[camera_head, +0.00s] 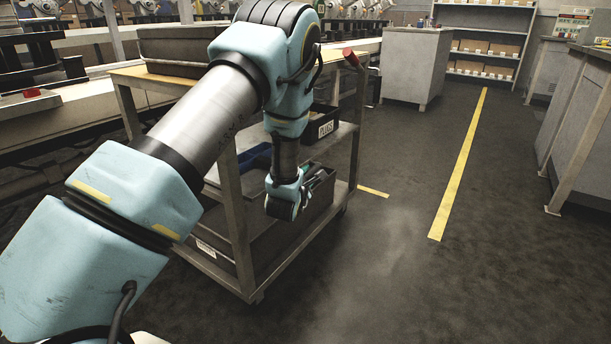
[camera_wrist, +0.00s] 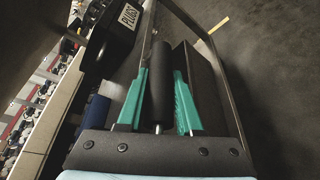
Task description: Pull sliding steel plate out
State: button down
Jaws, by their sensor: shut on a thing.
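My gripper (camera_wrist: 160,80) has two green fingers, one on each side of a black cylindrical handle (camera_wrist: 162,95) with a thin metal rod at its near end. The fingers are shut on this handle.
The metal-framed cart (camera_head: 233,215) has a black bin labelled PLUGS (camera_head: 322,125) on its middle shelf, also in the wrist view (camera_wrist: 118,35). A grey bin (camera_head: 180,45) sits on its top. A grey cabinet (camera_head: 413,68) stands behind. Floor (camera_head: 400,270) right of the cart is clear.

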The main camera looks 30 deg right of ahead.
jog(key=s+d+b, duration=0.1)
jog(key=s+d, duration=0.5)
jog(key=s, duration=0.6)
jog(key=s+d+b, duration=0.2)
jog(key=s+d, duration=0.5)
jog(key=s, duration=0.5)
jog(key=shift+d, duration=0.1)
jog(key=c, duration=0.6)
grip_release()
jog(key=shift+w, duration=0.15)
jog(key=p+v, duration=0.1)
jog(key=v, duration=1)
jog(key=shift+p, duration=0.3)
